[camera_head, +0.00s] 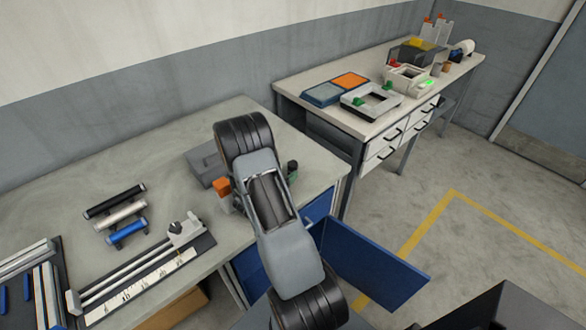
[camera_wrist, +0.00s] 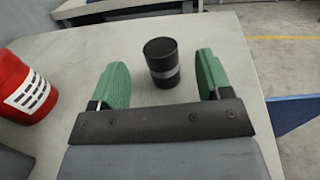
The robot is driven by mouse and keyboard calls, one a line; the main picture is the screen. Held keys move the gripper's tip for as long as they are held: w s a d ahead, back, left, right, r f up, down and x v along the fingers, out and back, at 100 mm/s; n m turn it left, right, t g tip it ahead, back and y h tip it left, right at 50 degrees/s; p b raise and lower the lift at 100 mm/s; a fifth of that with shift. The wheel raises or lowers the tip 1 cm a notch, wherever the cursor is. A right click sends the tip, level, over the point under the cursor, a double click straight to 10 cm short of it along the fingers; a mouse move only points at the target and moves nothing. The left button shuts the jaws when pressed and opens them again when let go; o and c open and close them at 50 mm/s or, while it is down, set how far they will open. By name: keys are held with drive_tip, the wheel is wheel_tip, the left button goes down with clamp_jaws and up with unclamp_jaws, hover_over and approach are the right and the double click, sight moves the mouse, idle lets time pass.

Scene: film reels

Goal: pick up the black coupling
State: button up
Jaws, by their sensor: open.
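The black coupling (camera_wrist: 161,62) is a short black cylinder with a grey band round its middle. It stands upright on the grey bench top in the wrist view. My gripper (camera_wrist: 160,84) is open, with one green finger on each side and the coupling showing in the gap between them, at about the fingertips. Clear space shows between the coupling and each finger, and nothing is held. In the head view my arm hides much of this spot, and I cannot tell the coupling surely from the dark parts beside my gripper.
A red cylinder with a white label (camera_wrist: 28,88) lies left of my gripper. A grey block (camera_head: 204,163) is behind my arm. Dark, silver and blue cylinders (camera_head: 122,209) and a ruler fixture (camera_head: 140,285) lie left. An open blue door (camera_head: 375,268) juts out below the bench's right end.

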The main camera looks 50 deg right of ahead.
sight(289, 167)
drive_tip(key=shift+w+d+p, duration=0.2)
drive_tip(key=shift+d+p, duration=0.35)
drive_tip(key=shift+d, duration=1.95)
drive_tip(key=c, duration=1.1)
